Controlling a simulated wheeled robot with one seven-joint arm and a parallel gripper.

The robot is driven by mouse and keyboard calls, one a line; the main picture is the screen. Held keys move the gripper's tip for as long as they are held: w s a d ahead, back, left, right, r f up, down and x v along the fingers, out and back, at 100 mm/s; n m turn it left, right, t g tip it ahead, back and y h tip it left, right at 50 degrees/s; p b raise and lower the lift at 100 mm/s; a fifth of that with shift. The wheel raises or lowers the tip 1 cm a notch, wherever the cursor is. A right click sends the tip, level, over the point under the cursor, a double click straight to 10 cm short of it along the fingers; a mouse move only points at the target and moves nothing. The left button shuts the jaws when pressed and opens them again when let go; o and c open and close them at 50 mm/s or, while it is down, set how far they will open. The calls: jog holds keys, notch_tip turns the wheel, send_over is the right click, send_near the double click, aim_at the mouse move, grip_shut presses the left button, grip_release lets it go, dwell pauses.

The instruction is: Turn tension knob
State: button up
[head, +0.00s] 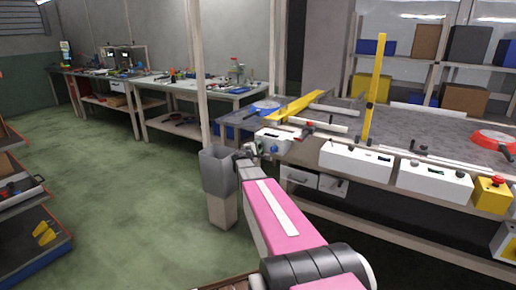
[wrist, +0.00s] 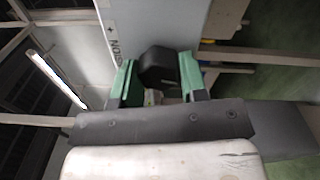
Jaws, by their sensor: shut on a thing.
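The black tension knob (wrist: 158,68) sticks out from a pale panel (wrist: 150,25) in the wrist view. Part of a printed label reading "SION" with a plus mark runs beside it. My gripper (wrist: 157,85) has its two green-padded fingers on either side of the knob and is shut on it. In the head view my gripper (head: 248,152) is at the left end of the white control box (head: 276,136) at the conveyor's near left corner. The knob is not clear to see there.
The conveyor belt (head: 410,130) stretches right, with a red pan (head: 492,138) on it and a blue pan (head: 264,107) at its left end. A yellow post (head: 375,88) rises from the frame. A grey bin (head: 218,172) stands close left of my gripper. Open green floor lies left.

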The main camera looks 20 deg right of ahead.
jog(key=o, duration=0.9)
jog(key=v, duration=1.1)
jog(key=shift+s+d+f, duration=0.1)
